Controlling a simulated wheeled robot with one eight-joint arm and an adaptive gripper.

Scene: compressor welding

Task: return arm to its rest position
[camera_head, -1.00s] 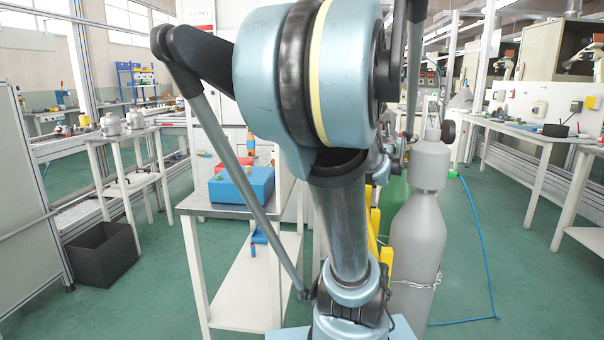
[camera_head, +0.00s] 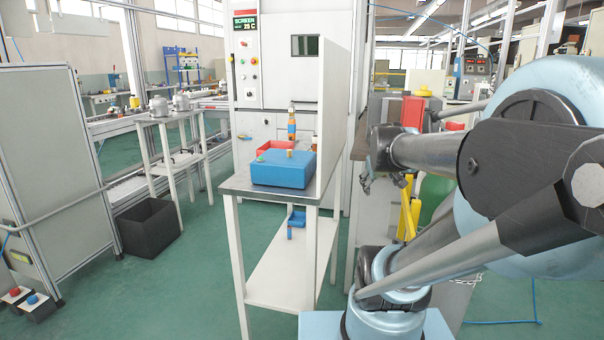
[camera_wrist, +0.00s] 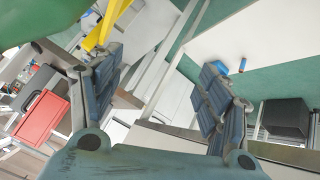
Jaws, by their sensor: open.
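My gripper (camera_wrist: 163,65) shows in the wrist view with its two dark jointed fingers spread wide apart. Nothing is held between them. In the head view my arm (camera_head: 540,190) fills the right side, bent at the elbow, with a forearm link reaching back left towards the middle.
A table (camera_head: 232,184) with a blue box (camera_head: 283,172) and a red tray (camera_head: 272,150) stands left of my arm. A black bin (camera_head: 150,228) is on the floor. Yellow parts (camera_head: 410,215) stand close behind my arm.

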